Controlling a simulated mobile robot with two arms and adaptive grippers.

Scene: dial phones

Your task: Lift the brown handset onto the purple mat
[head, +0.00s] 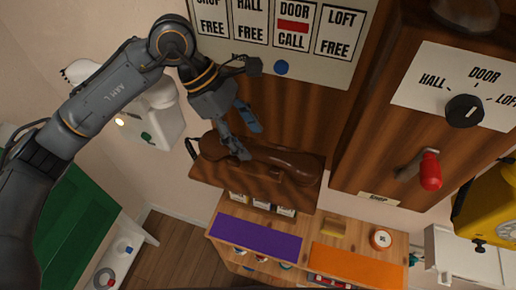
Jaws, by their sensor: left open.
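The brown handset (285,163) lies on a wooden shelf (205,172) on the front of the wooden cabinet. My left gripper (250,142) is open, just above the left end of the handset. One fingertip overlaps that end in the picture; I cannot tell whether it touches. The purple mat (258,238) lies on top of a low wooden cabinet below the shelf, and its visible part is bare. My right gripper is not in view.
An orange mat (345,262) lies right of the purple one, near a round white and orange object (381,239). A red-handled crank (430,170) juts from the right cabinet. A yellow phone (490,205) is at far right, a white device (150,120) at left.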

